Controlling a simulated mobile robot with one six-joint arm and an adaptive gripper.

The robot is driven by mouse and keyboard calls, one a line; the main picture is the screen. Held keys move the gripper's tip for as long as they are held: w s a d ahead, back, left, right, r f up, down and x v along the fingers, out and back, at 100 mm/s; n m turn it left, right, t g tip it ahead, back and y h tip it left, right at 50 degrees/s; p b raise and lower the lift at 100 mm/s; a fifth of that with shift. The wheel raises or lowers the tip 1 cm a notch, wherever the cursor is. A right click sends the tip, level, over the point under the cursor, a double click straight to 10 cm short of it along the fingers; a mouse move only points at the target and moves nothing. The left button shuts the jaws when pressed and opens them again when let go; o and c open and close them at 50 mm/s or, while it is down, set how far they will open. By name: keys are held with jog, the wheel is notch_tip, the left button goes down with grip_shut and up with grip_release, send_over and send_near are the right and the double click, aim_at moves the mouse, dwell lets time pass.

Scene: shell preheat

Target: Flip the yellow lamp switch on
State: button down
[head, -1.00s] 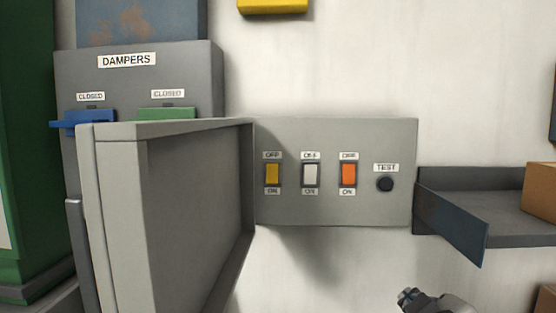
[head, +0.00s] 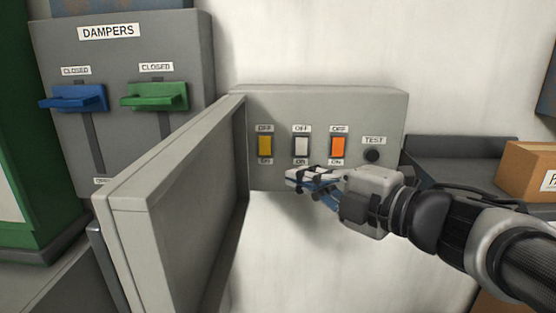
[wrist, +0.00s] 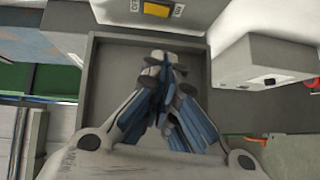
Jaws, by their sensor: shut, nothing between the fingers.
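The yellow switch (head: 265,146) is the leftmost of three rockers on a grey wall panel, with OFF labelled above it and ON below. I cannot tell which way it is tipped. It also shows at the top edge of the wrist view (wrist: 157,9), partly cut off. My gripper (head: 292,174) is shut and empty. Its fingertips are in front of the panel's lower part, below and slightly right of the yellow switch, apparently apart from it. In the wrist view the fingers (wrist: 158,62) converge below the switch.
A white switch (head: 301,147), an orange switch (head: 338,147) and a dark TEST button (head: 371,156) are to the right. The panel's open door (head: 180,210) stands out on the left. Beyond it are blue (head: 75,98) and green (head: 155,96) damper handles. A shelf holds a cardboard box (head: 528,170).

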aim_at(269, 159)
jog(key=x, duration=0.4)
jog(key=w+d+x, duration=0.1)
jog(key=x, duration=0.3)
jog(key=w+d+p+x, duration=0.1)
jog(key=x, duration=0.3)
jog(key=shift+w+a+f, duration=0.1)
jog(key=shift+w+a, duration=0.1)
jog(key=shift+w, duration=0.1)
